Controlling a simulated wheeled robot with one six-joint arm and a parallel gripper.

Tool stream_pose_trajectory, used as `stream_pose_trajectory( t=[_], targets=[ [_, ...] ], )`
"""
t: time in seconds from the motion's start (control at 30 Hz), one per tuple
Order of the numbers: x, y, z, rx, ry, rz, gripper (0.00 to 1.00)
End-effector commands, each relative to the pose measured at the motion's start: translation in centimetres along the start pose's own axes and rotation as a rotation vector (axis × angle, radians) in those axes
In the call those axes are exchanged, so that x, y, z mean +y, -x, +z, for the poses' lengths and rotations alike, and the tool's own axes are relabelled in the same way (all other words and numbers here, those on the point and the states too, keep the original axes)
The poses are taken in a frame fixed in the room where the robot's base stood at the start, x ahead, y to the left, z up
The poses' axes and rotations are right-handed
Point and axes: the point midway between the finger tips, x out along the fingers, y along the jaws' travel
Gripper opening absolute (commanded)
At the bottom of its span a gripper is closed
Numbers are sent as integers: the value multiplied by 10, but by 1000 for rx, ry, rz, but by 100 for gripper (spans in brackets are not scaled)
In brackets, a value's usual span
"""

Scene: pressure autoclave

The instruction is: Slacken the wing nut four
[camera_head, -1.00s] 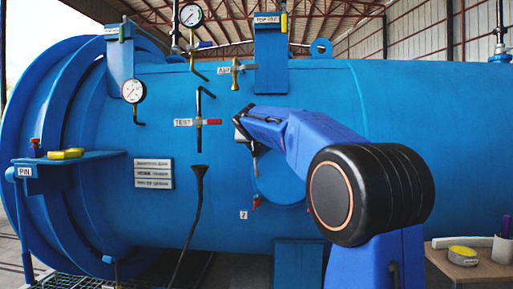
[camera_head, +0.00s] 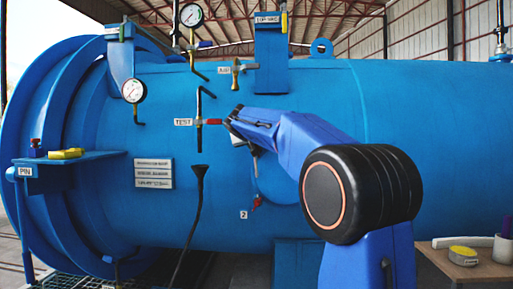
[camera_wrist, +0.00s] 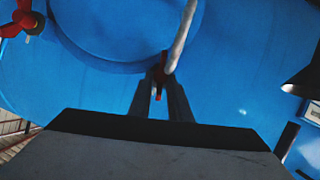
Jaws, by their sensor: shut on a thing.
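My gripper (camera_wrist: 160,92) is shut on a small red part, seemingly a wing nut (camera_wrist: 161,71), at the rim of a round blue cover (camera_wrist: 110,30) in the wrist view. Only a narrow piece of the red part shows between the fingers, and its number cannot be read. Another red wing nut (camera_wrist: 13,17) shows at the upper left. In the head view my gripper (camera_head: 231,122) is at the cover's upper left edge, and my arm hides much of the cover (camera_head: 273,185). A red wing nut (camera_head: 257,202) sits low on it, near a label "2" (camera_head: 243,214).
A pale rod (camera_wrist: 182,35) runs close to the fingertips in the wrist view. The TEST valve's red lever (camera_head: 213,122) is just left of my gripper. A dark funnel pipe (camera_head: 198,195) stands lower left. A table (camera_head: 463,272) is at the right.

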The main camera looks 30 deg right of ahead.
Motion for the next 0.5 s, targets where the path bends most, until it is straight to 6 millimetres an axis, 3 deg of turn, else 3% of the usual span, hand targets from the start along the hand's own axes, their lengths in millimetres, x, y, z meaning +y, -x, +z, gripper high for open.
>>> stream_pose_trajectory(
  t=[0.5],
  targets=[
    [-9, -1, 2, 0, 456, 187, 0]
  ],
)
